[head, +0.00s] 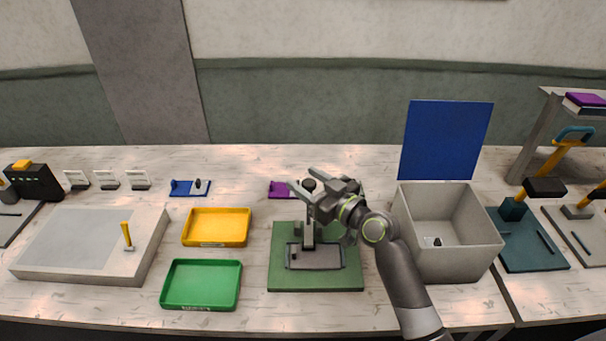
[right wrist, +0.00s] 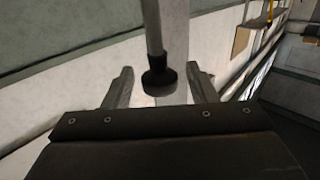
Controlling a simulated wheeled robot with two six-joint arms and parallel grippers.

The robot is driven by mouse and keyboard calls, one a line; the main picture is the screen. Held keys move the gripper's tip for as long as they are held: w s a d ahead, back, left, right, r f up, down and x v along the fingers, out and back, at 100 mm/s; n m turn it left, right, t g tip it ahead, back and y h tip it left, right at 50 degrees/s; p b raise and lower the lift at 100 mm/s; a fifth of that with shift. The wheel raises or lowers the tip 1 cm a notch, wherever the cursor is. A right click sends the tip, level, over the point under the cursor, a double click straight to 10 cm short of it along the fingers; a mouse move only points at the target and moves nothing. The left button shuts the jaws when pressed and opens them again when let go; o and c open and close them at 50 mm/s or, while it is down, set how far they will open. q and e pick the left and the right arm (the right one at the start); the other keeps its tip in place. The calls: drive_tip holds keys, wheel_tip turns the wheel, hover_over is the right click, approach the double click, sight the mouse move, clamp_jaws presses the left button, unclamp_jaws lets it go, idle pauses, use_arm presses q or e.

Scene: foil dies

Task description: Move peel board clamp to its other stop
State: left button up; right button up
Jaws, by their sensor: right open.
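A green base plate (head: 281,279) stands at the middle of the bench and carries a grey upright and a dark framed plate (head: 317,258). A black knob (head: 309,185) shows above the upright. I cannot tell for certain which part is the peel board clamp. My right gripper (head: 302,180) is open, with its fingertips at the knob in the head view. In the right wrist view, a black knob (right wrist: 158,80) on a thin rod appears between the open fingers (right wrist: 160,90); contact is not visible. My arm hides part of the fixture's right side. My left gripper is out of view.
A grey open bin (head: 455,255) with a blue panel (head: 446,140) behind it stands on the right. Yellow (head: 217,241) and green (head: 200,305) trays lie left. Further left is a grey slab (head: 145,262) with a yellow handle (head: 126,231). A purple piece (head: 278,189) sits behind the fixture.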

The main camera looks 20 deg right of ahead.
drive_tip(key=shift+x, duration=0.75)
clamp_jaws()
